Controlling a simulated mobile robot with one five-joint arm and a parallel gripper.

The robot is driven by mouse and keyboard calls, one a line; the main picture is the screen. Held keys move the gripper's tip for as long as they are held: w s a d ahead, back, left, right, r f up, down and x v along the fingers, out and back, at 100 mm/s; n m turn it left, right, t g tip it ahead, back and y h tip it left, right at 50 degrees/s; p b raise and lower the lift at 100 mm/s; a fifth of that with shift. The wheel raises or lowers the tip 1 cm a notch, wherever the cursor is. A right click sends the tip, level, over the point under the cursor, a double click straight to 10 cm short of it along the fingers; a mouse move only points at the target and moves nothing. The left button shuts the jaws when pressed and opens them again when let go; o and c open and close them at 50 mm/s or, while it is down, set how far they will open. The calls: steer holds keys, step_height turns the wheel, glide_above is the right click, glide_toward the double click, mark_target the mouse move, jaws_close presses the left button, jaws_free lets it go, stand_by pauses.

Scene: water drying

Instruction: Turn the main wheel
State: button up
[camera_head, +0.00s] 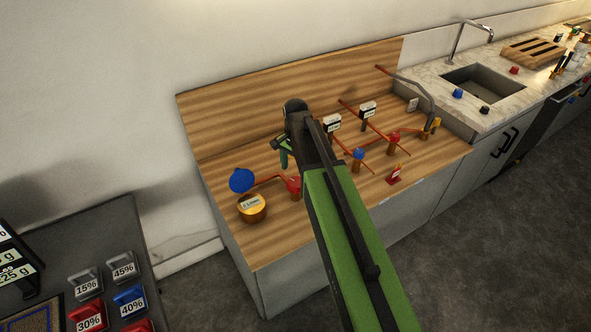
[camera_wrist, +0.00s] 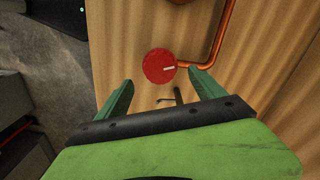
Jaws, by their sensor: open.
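A round red wheel (camera_wrist: 159,66) with a short white mark near its right side shows in the wrist view, above the wooden counter. My gripper (camera_wrist: 160,76) is open, with one green finger at the lower left of the wheel and one at the lower right. Nothing is held, and I cannot tell the height gap to the wheel. In the head view my gripper (camera_head: 284,155) hangs over the left half of the counter, partly hidden by my arm. A red valve wheel (camera_head: 293,184) shows close below it; I cannot tell whether it is the same wheel.
A copper pipe (camera_wrist: 217,62) runs beside the wheel. On the counter (camera_head: 240,228) are a yellow pot (camera_head: 252,211), a blue disc (camera_head: 242,180), a blue valve (camera_head: 358,154), another red valve (camera_head: 393,138) and white gauges (camera_head: 367,109). A sink (camera_head: 482,88) lies at the right.

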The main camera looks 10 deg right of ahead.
mark_target(296, 183)
step_height(296, 183, up, 12)
steer(key=p, duration=1)
steer(key=s+f+n+b, duration=0.9)
steer(key=s+f+n, duration=0.1)
steer(key=s, duration=0.3)
steer(key=shift+s+b, duration=0.35)
steer(key=shift+s, duration=0.05)
steer(key=shift+a, duration=0.1)
steer(key=shift+c, duration=0.3)
